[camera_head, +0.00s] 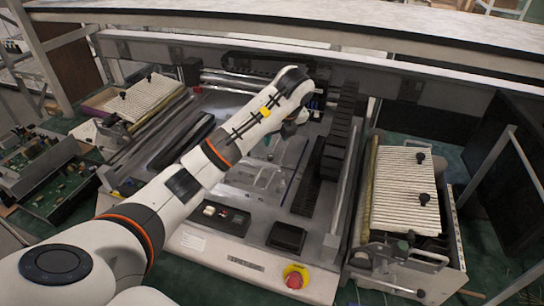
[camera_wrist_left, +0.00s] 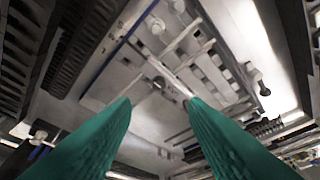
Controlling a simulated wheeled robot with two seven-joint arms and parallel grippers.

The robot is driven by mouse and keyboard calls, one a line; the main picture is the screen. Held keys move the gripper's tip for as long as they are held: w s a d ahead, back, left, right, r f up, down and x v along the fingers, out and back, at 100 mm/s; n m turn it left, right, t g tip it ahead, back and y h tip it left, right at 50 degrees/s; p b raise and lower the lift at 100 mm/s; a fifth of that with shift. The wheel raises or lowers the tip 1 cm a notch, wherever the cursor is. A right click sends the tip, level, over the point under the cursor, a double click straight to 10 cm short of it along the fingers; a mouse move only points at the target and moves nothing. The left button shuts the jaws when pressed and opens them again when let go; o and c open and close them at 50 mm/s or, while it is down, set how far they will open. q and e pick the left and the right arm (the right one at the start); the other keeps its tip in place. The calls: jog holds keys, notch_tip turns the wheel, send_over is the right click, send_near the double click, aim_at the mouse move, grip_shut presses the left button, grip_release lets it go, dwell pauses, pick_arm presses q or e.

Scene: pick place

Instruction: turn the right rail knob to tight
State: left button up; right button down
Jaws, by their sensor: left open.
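My left arm reaches from the lower left across the machine in the head view. Its gripper (camera_head: 290,128) is mostly hidden behind the wrist. In the left wrist view my left gripper (camera_wrist_left: 157,103) shows two green fingers, open and apart with nothing between them. Below them is a metal plate with slots. On the right-hand unit in the head view are two black knobs, an upper one (camera_head: 421,158) and a lower one (camera_head: 425,199). I cannot tell which part is the right rail knob. My gripper is well left of both. My right gripper is not in view.
The right unit has a ribbed white cover (camera_head: 400,185). A red stop button (camera_head: 295,277) is at the machine's front edge. A black cable chain (camera_head: 338,130) runs beside the right rail. A beam and white tabletop (camera_head: 350,25) overhang the back. Circuit boards lie at far left.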

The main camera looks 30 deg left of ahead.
aim_at(270, 156)
pick_arm(q)
jog(key=p+x, duration=0.2)
jog(key=x, duration=0.6)
jog(key=shift+d, duration=0.1)
jog(key=shift+w+f, duration=0.25)
jog(key=shift+f, duration=0.5)
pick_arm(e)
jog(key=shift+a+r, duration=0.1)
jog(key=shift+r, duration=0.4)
pick_arm(q)
grip_shut()
